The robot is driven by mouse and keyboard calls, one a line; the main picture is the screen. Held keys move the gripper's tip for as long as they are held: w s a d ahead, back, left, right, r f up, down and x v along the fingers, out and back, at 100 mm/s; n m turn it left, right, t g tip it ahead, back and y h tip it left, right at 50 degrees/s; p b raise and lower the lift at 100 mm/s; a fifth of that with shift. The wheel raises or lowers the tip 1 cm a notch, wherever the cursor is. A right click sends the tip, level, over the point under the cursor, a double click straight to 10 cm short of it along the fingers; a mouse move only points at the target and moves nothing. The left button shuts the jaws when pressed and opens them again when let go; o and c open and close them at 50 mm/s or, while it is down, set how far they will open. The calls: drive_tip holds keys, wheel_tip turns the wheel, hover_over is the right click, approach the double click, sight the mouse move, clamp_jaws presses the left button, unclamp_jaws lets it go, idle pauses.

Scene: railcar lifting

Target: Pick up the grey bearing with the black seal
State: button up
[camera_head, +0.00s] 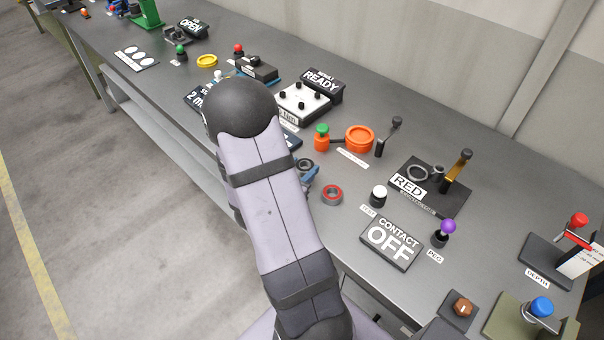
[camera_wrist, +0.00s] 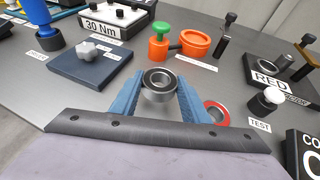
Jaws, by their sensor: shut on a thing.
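A grey bearing with a black seal (camera_wrist: 159,88) sits between the two blue fingers of my gripper (camera_wrist: 160,97) in the wrist view. The fingers are shut on its sides. In the head view my arm hides much of my gripper (camera_head: 308,174), but the bearing's dark ring (camera_head: 306,164) shows just past the arm. A second grey bearing with a red seal (camera_head: 332,194) lies on the bench to the right of my gripper. It also shows in the wrist view (camera_wrist: 216,112), close to the right finger and partly hidden by it.
An orange dish (camera_head: 360,139) and an orange block with a green knob (camera_head: 321,138) stand behind the gripper. A white-topped button (camera_head: 378,194), a CONTACT OFF sign (camera_head: 391,242) and a RED plate (camera_head: 447,205) are to the right. A dark block with a grey knob (camera_wrist: 90,62) is at left.

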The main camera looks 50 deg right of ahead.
sight(302, 169)
drive_tip(key=shift+r, duration=3.45)
